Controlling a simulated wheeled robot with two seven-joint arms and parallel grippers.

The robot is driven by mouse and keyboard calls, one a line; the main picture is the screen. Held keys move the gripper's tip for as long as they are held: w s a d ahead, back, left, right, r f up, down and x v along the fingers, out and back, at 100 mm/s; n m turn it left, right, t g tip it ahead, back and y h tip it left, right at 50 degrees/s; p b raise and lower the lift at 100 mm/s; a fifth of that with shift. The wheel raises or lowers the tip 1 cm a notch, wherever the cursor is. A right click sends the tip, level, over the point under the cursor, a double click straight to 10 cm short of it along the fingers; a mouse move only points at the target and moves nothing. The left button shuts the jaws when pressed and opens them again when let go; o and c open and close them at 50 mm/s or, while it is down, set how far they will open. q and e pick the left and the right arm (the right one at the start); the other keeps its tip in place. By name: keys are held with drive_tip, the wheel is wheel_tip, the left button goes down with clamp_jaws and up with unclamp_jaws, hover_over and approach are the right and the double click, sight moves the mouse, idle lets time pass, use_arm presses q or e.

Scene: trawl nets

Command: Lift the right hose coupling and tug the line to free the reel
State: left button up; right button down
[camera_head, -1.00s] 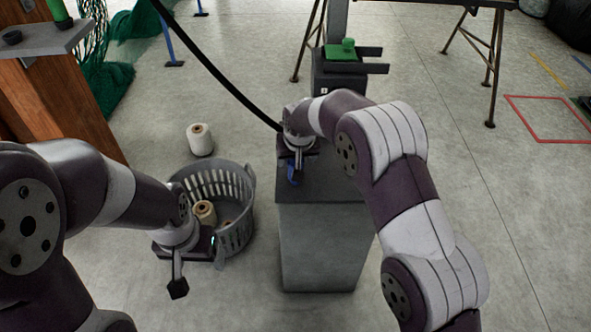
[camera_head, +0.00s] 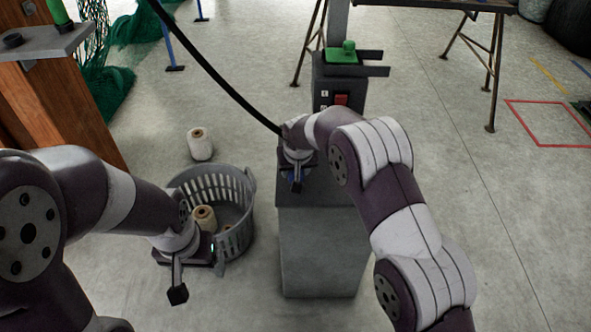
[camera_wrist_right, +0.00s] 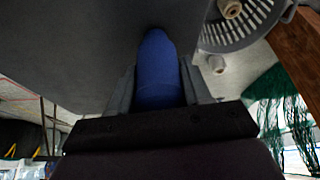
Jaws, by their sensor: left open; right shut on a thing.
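My right gripper (camera_head: 297,184) is over the top of a grey pedestal (camera_head: 318,250). It is shut on the blue hose coupling (camera_wrist_right: 158,75), which stands out between the fingers in the right wrist view. In the head view the coupling is mostly hidden by the gripper. A black line (camera_head: 215,75) runs from the upper left down to the right wrist; its end there is hidden. My left gripper (camera_head: 196,276) is open and empty in front of the basket. I cannot make out the reel.
A grey slotted basket (camera_head: 245,215) holds cream spools, and another spool (camera_head: 200,144) stands behind it. Green netting (camera_head: 110,90) hangs left.

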drive_tip(key=shift+r, duration=0.5)
drive_tip(key=r, duration=0.2)
drive_tip(key=d+r+p, duration=0.1)
drive_tip(key=r, duration=0.1)
drive_tip(key=shift+s, duration=0.25)
drive_tip(key=s+d+r, duration=0.5)
drive_tip(key=d+r, duration=0.1)
drive_tip(key=d, duration=0.3)
drive_tip(key=s+d+f+m, duration=0.2)
drive_tip(key=s+d+f, duration=0.6)
drive_tip(key=s+d, duration=0.1)
drive_tip(key=w+p+v, duration=0.1)
drive_tip(key=p+v, duration=0.9)
drive_tip(key=p, duration=0.9)
drive_tip(key=shift+w+a+r+h, duration=0.3)
drive_tip(key=shift+w, duration=0.1)
